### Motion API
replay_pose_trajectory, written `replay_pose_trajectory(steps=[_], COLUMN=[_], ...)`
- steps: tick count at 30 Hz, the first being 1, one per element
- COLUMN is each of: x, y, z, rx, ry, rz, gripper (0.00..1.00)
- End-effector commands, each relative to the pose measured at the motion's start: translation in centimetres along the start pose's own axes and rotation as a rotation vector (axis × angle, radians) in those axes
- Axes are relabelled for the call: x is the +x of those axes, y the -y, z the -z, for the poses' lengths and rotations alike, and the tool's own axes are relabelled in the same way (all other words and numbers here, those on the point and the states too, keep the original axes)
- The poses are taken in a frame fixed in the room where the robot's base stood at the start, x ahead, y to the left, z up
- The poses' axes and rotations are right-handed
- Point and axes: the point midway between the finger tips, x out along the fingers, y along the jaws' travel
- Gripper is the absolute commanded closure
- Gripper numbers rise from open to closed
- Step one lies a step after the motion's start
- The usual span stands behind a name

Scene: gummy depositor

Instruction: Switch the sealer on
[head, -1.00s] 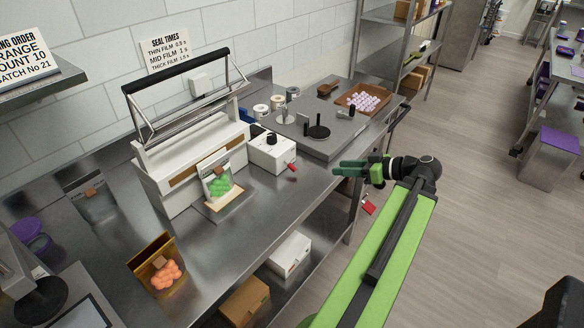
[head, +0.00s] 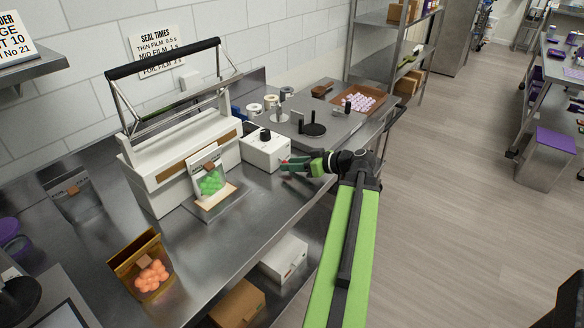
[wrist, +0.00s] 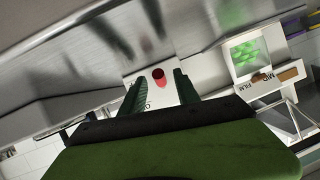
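The sealer (head: 165,160) is a white machine with a raised black-handled arm frame. Beside it stands its white control box (head: 262,152) with a black knob (head: 265,135) on top. A red switch (wrist: 159,77) sticks out of the box's front and shows between my fingers in the wrist view. My gripper (head: 288,167) is at the box's front right in the head view. Its two green fingers (wrist: 159,88) are apart, one on each side of the red switch. I cannot tell whether they touch it. Lettering on the box is partly hidden.
A pouch of green gummies (head: 211,183) stands in front of the sealer. A pouch of orange gummies (head: 151,274) is nearer the front. A grey plate with a black post (head: 313,128) lies behind the box.

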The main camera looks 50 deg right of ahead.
Motion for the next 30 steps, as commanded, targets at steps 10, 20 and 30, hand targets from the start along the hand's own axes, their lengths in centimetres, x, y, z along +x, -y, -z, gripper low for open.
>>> replay_pose_trajectory(steps=[10,20,30], x=[0.0,0.0,-0.3], y=[0.0,0.1,0.3], z=[0.0,0.0,1.0], rx=[0.0,0.0,0.01], ry=[0.0,0.001,0.073], rz=[0.001,0.001,-0.007], gripper=[0.86,1.0,1.0])
